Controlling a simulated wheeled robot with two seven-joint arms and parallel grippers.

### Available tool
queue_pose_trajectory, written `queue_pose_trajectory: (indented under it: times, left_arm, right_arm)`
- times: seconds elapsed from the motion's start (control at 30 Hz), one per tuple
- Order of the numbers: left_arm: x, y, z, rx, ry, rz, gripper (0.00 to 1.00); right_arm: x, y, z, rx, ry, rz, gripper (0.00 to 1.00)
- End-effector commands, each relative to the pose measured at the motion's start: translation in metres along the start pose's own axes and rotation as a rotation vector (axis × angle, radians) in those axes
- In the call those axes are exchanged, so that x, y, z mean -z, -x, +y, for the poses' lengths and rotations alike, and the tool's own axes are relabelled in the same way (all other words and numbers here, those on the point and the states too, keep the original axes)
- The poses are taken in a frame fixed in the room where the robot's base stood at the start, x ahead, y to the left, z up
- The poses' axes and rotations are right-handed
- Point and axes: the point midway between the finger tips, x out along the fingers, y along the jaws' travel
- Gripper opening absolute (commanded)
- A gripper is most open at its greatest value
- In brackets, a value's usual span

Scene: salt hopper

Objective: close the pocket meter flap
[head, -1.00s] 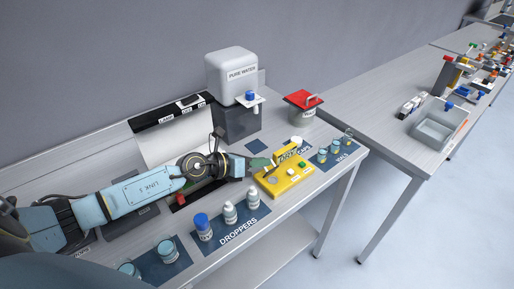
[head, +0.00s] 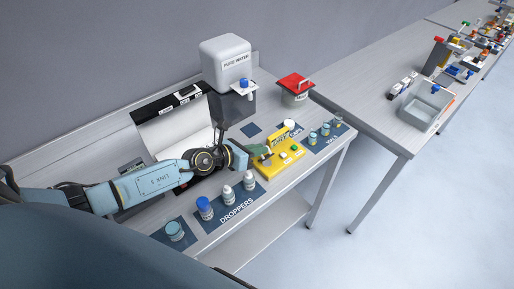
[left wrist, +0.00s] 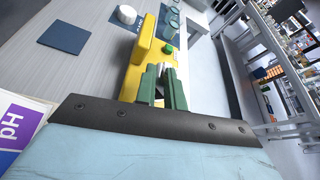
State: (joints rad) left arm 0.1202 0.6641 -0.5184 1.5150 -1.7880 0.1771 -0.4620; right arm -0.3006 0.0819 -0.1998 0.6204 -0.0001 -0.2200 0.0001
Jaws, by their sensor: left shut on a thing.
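The yellow pocket meter (head: 284,163) lies on the near table, with green and white buttons on top. Its yellow flap (head: 284,138) stands raised at the back edge. It also shows as a yellow slab in the left wrist view (left wrist: 142,45). My left gripper (head: 258,150) is at the left end of the meter, low over it. My right gripper is out of view.
Dropper bottles (head: 227,195) stand in front on a dark mat. Vials (head: 326,129) stand right of the meter and a white cap (head: 289,124) behind it. The water tank (head: 226,62) and red-lidded bin (head: 295,88) are at the back. A gap separates the second table.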

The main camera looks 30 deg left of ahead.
Motion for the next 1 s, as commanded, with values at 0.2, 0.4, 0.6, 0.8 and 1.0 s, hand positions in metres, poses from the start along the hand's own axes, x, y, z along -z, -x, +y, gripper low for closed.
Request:
queue_pose_trajectory:
  times: [0.2,0.4,0.6,0.8,1.0]
  left_arm:
    - [0.004,0.001,0.002,-0.004,-0.001,0.009,0.23]
    - [0.002,0.001,0.001,-0.002,0.000,0.005,0.30]
    - [0.001,0.004,0.001,-0.002,0.001,0.003,0.30]
    - [0.001,0.032,0.001,-0.001,0.000,0.006,0.30]
    - [0.003,0.075,0.001,-0.002,-0.001,0.008,0.30]
  right_arm:
    - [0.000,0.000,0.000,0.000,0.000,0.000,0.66]
    - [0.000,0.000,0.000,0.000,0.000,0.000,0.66]
    - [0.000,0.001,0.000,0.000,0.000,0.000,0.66]
    - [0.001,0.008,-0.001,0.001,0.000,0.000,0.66]
    - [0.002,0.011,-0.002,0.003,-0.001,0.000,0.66]
